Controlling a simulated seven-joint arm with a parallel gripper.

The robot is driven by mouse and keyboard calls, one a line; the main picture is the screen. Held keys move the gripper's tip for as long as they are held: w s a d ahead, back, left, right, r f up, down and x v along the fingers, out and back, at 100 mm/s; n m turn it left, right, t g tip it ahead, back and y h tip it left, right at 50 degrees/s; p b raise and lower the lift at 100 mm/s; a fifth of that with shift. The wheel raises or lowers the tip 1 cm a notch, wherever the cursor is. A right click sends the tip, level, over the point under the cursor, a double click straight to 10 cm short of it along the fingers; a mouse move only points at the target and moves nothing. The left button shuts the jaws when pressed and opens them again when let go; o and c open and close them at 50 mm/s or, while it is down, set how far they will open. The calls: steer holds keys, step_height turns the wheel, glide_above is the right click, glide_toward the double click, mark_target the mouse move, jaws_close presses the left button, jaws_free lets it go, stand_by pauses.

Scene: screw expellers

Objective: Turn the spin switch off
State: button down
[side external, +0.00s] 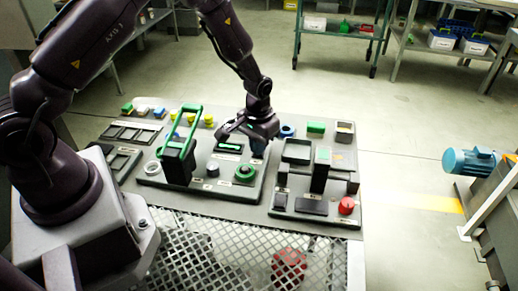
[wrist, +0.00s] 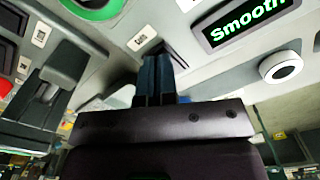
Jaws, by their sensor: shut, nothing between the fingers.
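My gripper (side external: 258,150) is over the right part of the middle control panel (side external: 210,192), pointing down. In the wrist view its two dark fingers (wrist: 157,72) are together with nothing between them. Their tips are at or just above the grey panel, beside a small white label (wrist: 143,40) too blurred to read. Whether they touch the panel or a part on it, I cannot tell. A dark part shows at the tips, mostly hidden by them. I cannot tell from the labels which control is the spin switch.
A display reading "Smooth" (wrist: 245,24) and a white round knob (wrist: 281,67) are to the right of the fingers. A green round button (side external: 245,173) and a tall green-handled lever (side external: 181,150) stand on this panel. Another panel carries a red button (side external: 346,205).

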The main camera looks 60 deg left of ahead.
steer(key=shift+f, duration=0.25)
steer(key=shift+r, duration=3.5)
steer(key=shift+s+f, duration=0.1)
steer(key=shift+s, duration=0.3)
steer(key=shift+s+d+g, duration=0.1)
steer(key=shift+s+g, duration=0.4)
steer(key=shift+s, duration=0.45)
steer(key=s+d+r+m+t, duration=0.1)
steer(key=s+r+t, duration=0.2)
steer(key=s+r, duration=0.6)
steer(key=s+d+r+m+t, duration=0.2)
steer(key=s+r, duration=0.7)
steer(key=r, duration=0.7)
steer(key=shift+s+d+r+t, duration=0.15)
steer(key=shift+s+r+t, duration=0.2)
steer(key=shift+t, duration=0.45)
